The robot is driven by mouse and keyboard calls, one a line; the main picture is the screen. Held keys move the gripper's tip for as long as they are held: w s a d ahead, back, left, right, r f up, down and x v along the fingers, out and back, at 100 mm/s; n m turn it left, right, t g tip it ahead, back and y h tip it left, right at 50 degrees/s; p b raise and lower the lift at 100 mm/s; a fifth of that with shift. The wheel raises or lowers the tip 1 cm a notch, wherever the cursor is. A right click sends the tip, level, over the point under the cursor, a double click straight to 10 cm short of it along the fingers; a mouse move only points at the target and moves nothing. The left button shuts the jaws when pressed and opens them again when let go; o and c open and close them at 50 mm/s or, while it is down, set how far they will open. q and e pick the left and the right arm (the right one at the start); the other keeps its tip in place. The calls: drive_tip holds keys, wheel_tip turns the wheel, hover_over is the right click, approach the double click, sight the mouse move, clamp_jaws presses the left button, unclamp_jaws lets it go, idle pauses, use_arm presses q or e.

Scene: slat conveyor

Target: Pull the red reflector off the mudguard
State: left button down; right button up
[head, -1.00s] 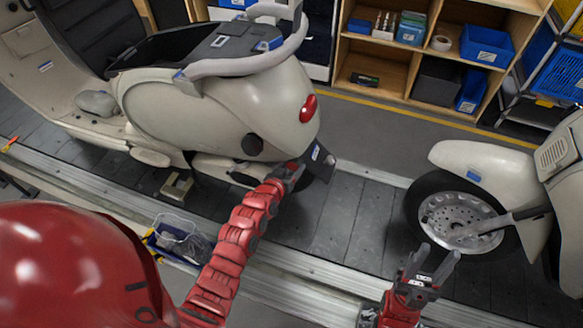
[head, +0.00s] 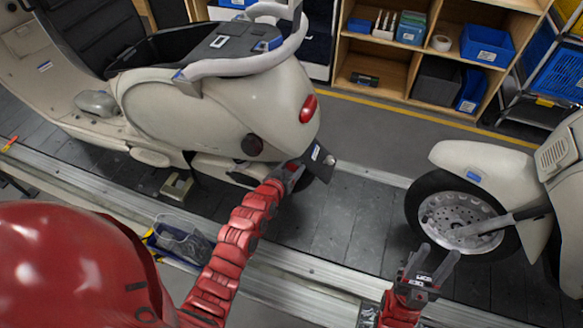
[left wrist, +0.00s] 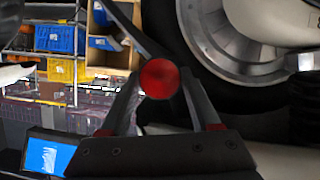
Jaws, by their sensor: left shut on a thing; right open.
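The red reflector (left wrist: 158,78) is a round red disc between the fingertips of my left gripper (left wrist: 160,92) in the left wrist view. The mudguard carries a pale label and a small grey round spot. I cannot tell whether the reflector still touches the mudguard. My right gripper (head: 436,255) is open and empty, at the lower right near the second scooter's wheel.
The slat conveyor (head: 345,215) runs under both scooters, with bare slats between them. A second cream scooter (head: 485,160) stands at the right. A wooden shelf (head: 400,48) with bins is behind.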

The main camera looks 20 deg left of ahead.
use_arm(q)
drive_tip(key=shift+s+r, duration=0.1)
drive_tip(key=shift+s, duration=0.7)
drive_tip(key=shift+s, duration=0.15)
drive_tip(key=shift+s, duration=0.3)
drive_tip(key=s+p, duration=0.1)
drive_tip(key=s, duration=0.8)
drive_tip(key=shift+a+p, duration=0.2)
drive_tip(key=shift+p, duration=0.2)
